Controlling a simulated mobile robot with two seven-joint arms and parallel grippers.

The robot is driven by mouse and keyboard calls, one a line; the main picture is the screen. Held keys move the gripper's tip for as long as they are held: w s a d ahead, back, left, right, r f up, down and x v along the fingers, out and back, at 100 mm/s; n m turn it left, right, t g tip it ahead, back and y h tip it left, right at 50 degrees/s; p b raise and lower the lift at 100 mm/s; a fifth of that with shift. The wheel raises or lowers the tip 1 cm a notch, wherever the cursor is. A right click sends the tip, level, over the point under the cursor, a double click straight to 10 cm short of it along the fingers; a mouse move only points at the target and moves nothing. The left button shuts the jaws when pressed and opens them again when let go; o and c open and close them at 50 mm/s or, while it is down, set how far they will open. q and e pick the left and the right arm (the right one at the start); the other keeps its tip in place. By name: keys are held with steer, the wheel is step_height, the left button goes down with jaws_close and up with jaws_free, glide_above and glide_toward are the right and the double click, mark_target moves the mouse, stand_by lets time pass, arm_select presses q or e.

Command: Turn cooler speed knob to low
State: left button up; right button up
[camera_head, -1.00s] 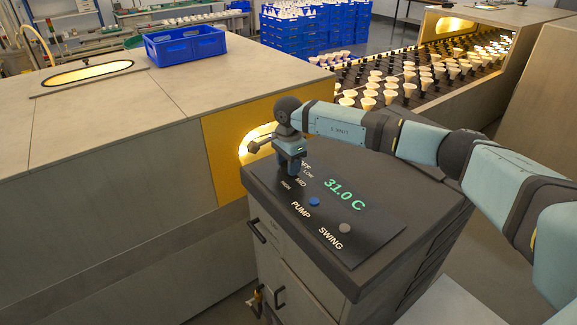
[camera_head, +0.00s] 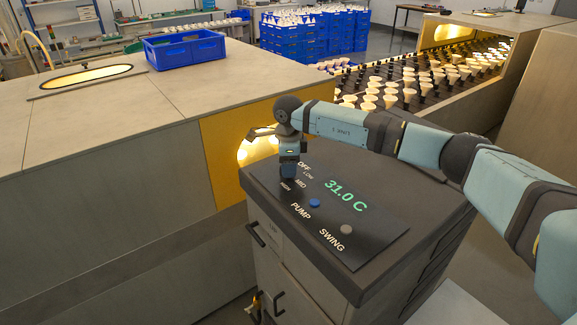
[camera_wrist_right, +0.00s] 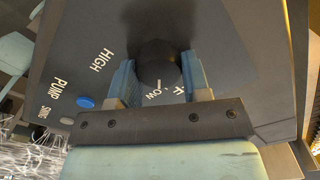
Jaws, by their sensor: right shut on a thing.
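The cooler's control panel (camera_head: 360,228) is a dark sloped top with OFF, LOW, MID and HIGH labels and a green 31.0 C readout. The speed knob (camera_wrist_right: 157,62) is black and round in the right wrist view. My right gripper (camera_wrist_right: 158,78) is shut on it, one blue finger on each side. In the head view my right gripper (camera_head: 288,172) points down onto the panel and hides the knob. The LOW label (camera_wrist_right: 163,92) lies just below the knob in the wrist view, close to the partly covered OFF label. I cannot make out the knob's pointer. My left gripper is in neither view.
A blue PUMP button (camera_head: 314,203) and a grey SWING button (camera_head: 346,229) sit on the same panel. A yellow panel with a lit opening (camera_head: 243,152) stands just behind the gripper. A conveyor with several white bulbs (camera_head: 390,87) runs behind my right arm.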

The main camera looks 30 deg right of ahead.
stand_by(0.3)
steer(key=o, duration=0.9)
steer(key=shift+r, duration=0.15)
steer(key=shift+r+b, duration=1.2)
steer(key=shift+r, duration=5.6)
